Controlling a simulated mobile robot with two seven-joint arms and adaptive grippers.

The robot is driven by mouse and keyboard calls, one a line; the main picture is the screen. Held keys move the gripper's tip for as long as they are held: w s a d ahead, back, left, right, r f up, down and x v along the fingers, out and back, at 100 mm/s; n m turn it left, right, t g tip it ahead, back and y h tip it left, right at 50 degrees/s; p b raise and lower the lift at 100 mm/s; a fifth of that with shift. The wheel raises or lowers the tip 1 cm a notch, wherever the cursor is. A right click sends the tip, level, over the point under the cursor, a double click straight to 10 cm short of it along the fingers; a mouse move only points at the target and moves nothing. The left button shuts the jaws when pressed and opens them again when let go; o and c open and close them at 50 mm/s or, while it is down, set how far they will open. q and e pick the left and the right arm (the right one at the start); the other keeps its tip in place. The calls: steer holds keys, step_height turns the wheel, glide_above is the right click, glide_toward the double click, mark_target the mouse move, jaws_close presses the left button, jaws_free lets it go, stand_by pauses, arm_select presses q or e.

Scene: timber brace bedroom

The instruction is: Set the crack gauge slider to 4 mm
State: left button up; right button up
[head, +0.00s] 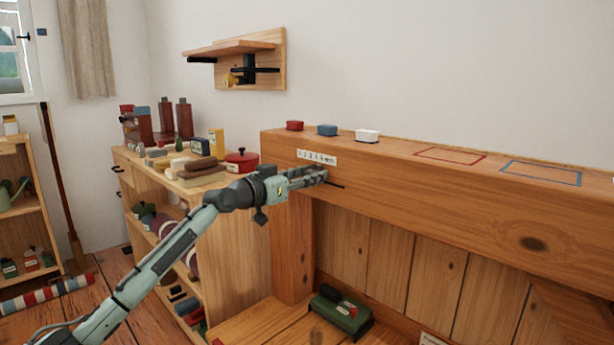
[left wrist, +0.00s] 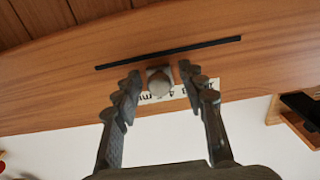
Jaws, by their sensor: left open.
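The crack gauge is on the front face of the timber beam. Its white scale label (head: 317,158) carries numbers and marks, and its dark slot (head: 337,185) runs below. In the left wrist view the slot (left wrist: 190,48) is a black line, and a pale rounded slider knob (left wrist: 160,82) stands near it, in front of the label (left wrist: 182,94). My left gripper (head: 323,175) is at the gauge, open, and its fingertips (left wrist: 157,78) lie either side of the knob, with small gaps. The knob is hidden in the head view, and I cannot read its setting. My right gripper is out of view.
Red and blue outlines lie farther right. A green box (head: 340,312) sits below. A crowded shelf (head: 240,225) stands behind my left arm.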

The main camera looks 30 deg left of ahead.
arm_select(q)
steer(key=v, duration=1.2)
stand_by(0.3)
